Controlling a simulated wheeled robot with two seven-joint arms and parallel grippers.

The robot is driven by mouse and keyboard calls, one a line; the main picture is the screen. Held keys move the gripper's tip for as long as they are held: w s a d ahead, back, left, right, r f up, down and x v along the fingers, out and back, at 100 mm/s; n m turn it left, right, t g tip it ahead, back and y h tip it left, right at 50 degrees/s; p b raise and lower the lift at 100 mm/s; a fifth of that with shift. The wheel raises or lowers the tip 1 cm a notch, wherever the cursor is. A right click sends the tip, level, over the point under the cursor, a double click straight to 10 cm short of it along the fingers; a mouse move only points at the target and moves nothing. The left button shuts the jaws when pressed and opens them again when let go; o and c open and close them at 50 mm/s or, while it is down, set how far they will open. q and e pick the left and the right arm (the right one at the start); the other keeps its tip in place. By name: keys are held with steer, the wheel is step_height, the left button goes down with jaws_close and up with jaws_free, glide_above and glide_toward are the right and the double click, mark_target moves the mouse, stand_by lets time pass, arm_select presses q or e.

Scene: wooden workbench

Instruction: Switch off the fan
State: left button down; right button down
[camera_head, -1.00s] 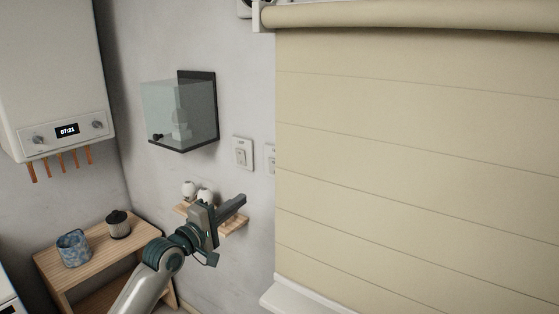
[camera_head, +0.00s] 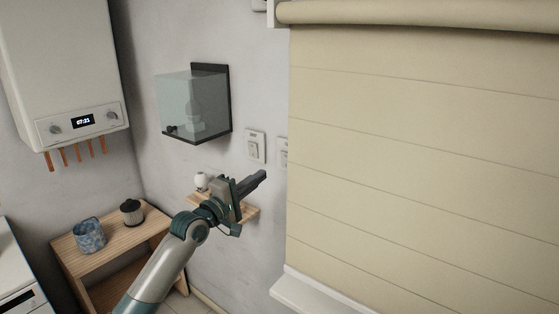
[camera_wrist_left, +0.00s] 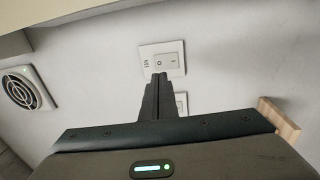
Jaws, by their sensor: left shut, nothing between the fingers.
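A white wall fan (camera_wrist_left: 27,89) with a round dark grille shows at the left of the left wrist view. In the head view only a light edge of a fixture (camera_head: 260,5) shows at the top. Two white wall switches, one (camera_head: 255,147) whole and one (camera_head: 284,152) partly cut off by the blind, sit above the small shelf. My left gripper (camera_head: 262,175) is shut and empty; contact cannot be told.
A beige roller blind (camera_head: 420,150) fills the right. A glass-fronted wall box (camera_head: 195,105) hangs above a small wooden shelf (camera_head: 248,212) with a white item (camera_head: 201,181).

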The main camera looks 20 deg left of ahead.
mark_target(286, 156)
arm_select(q)
steer(key=p+x, duration=0.3)
steer(key=x, duration=0.7)
steer(key=shift+w, duration=0.15)
steer(key=shift+w+d, duration=0.1)
steer(key=shift+w, duration=0.05)
steer(key=shift+w, duration=0.15)
steer(key=shift+r, duration=0.15)
